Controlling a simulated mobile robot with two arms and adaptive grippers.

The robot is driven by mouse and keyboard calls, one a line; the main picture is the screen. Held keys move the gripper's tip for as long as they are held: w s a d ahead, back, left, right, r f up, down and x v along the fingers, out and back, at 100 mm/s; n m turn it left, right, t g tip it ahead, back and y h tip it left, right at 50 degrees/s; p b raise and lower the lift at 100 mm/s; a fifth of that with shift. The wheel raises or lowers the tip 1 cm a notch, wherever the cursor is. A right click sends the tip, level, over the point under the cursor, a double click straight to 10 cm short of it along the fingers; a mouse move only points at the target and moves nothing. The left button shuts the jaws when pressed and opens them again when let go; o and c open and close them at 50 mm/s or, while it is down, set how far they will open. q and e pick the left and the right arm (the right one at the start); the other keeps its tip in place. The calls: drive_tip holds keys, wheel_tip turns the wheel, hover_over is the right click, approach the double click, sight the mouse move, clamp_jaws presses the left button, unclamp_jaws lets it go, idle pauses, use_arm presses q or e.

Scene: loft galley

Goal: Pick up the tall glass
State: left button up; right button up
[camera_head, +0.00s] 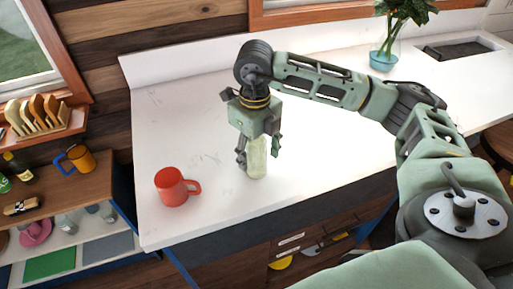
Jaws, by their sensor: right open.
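The tall glass (257,162) stands upright on the white counter, pale and translucent. My right gripper (257,154) points down at it from above, with its open fingers on either side of the glass's upper part. The gripper hides the glass's top; I cannot tell whether the fingers touch it. My left gripper is not in view.
A red mug (171,187) stands on the counter left of the glass. A vase with a plant (384,58) and a sink (455,48) are at the back right. The counter (185,130) is otherwise mostly clear. A shelf (85,190) with an orange mug (80,158) stands at the left.

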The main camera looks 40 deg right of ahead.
drive_tip(key=shift+c, duration=0.5)
drive_tip(key=c, duration=1.2)
